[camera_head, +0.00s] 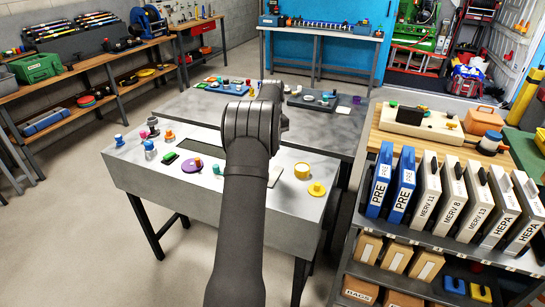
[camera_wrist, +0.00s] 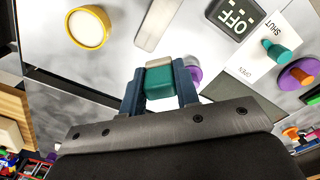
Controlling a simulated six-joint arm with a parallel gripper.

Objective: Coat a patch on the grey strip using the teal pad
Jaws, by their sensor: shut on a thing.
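The teal pad (camera_wrist: 159,84) is a small block with a pale grey-beige end, seen in the wrist view. My gripper (camera_wrist: 159,82) is shut on it, one blue-grey finger on each side. A pale grey strip (camera_wrist: 158,22) lies on the bench beyond the pad, near the top of the wrist view. The pad appears apart from the strip in the picture; its height above the bench is hard to tell. In the head view my arm hides the gripper and pad. A pale strip (camera_head: 275,174) shows just right of my arm there.
A yellow-rimmed cup (camera_wrist: 88,27) stands left of the strip. Right of it are an OFF display (camera_wrist: 236,16), a teal knob (camera_wrist: 276,50) on a SHUT/OPEN plate and a purple disc (camera_wrist: 298,75). A yellow knobbed disc (camera_head: 317,189) sits near the bench's right edge.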

